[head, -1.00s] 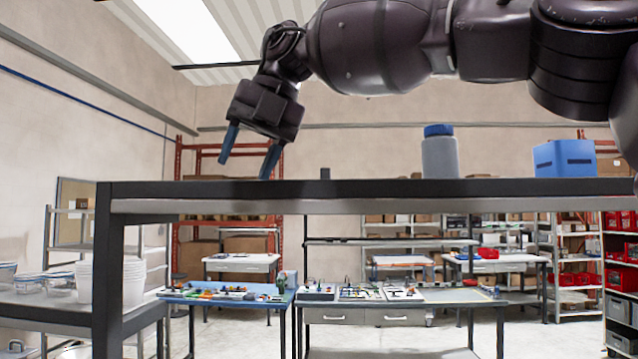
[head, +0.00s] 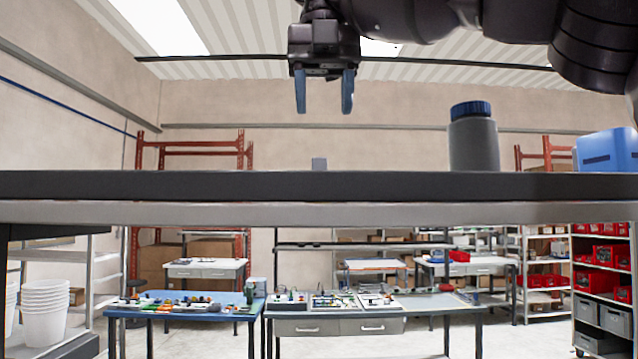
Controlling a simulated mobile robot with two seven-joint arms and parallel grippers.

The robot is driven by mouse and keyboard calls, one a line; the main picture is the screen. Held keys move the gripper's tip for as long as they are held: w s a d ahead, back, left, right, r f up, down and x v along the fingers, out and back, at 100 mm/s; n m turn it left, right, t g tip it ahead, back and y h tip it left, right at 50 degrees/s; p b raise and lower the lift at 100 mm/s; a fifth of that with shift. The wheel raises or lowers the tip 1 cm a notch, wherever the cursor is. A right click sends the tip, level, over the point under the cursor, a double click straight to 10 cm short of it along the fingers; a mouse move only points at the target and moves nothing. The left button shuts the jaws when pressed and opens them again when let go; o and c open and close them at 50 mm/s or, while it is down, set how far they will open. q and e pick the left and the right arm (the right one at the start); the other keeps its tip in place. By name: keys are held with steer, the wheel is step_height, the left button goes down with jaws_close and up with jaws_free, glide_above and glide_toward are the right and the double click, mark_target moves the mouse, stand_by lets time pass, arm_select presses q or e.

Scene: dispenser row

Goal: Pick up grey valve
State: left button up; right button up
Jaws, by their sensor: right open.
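A small grey block-like object (head: 319,164), perhaps the grey valve, stands on the dark raised shelf (head: 240,186). Only its upper part shows above the shelf edge, so its full shape is hidden. My right gripper (head: 325,92) hangs above it in the head view, its two blue fingers pointing down and apart. The gripper is open and empty, with a clear gap between its fingertips and the grey object. My left gripper is not in view.
A grey bottle with a blue cap (head: 474,138) stands on the shelf to the right. A blue bin (head: 607,151) is at the far right. The shelf's left part looks clear. Worktables with parts (head: 185,300) stand beyond and below.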

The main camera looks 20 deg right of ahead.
mark_target(320, 164)
steer(key=shift+w+f, duration=0.15)
steer(key=shift+f, duration=1.7)
steer(key=shift+f, duration=0.1)
steer(key=f, duration=0.4)
steer(key=shift+w+a, duration=0.2)
steer(key=shift+w, duration=0.1)
steer(key=shift+f, duration=0.5)
jaws_close()
